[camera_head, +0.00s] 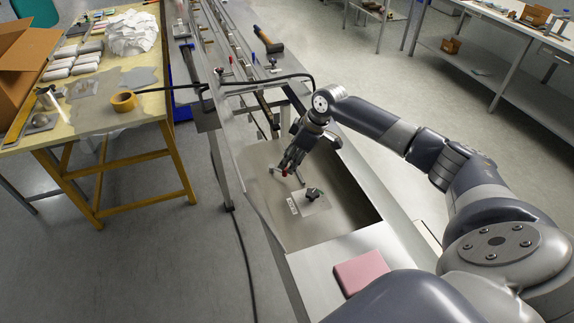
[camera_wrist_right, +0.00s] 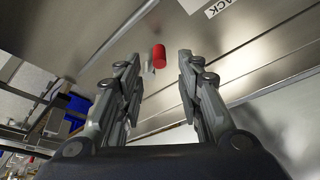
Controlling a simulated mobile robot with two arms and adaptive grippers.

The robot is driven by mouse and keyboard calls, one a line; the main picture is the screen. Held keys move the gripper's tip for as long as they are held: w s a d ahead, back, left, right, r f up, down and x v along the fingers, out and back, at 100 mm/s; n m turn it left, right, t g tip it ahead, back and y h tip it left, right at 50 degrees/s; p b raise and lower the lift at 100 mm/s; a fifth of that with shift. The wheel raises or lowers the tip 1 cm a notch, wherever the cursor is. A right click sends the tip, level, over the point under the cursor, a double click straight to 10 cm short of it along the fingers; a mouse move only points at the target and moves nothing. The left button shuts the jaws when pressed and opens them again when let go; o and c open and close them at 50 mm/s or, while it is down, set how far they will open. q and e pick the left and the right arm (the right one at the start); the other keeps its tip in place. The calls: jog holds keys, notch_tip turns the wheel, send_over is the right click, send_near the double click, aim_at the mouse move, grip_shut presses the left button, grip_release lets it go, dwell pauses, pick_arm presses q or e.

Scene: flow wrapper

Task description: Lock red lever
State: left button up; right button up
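The red lever (camera_wrist_right: 159,56) shows in the wrist view as a red cylindrical grip with a small metal piece beside it. It lies between and just beyond the tips of my right gripper (camera_wrist_right: 157,62), which is open, with a gap on both sides. In the head view the red grip (camera_head: 285,172) is a small spot just below the fingertips of my right gripper (camera_head: 289,163), over the metal panel of the machine. The fingers partly hide the lever there. I cannot tell whether a finger touches it. My left gripper is not in view.
A black knob (camera_head: 313,192) and a white label (camera_head: 292,205) are on the panel near the lever. A pink block (camera_head: 361,271) lies on the machine's near end. A black cable (camera_head: 270,80) crosses the machine. A cluttered yellow-legged table (camera_head: 75,120) stands at the left.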

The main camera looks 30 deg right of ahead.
jog(key=v, duration=0.8)
jog(key=shift+f, duration=0.1)
jog(key=shift+s, duration=0.1)
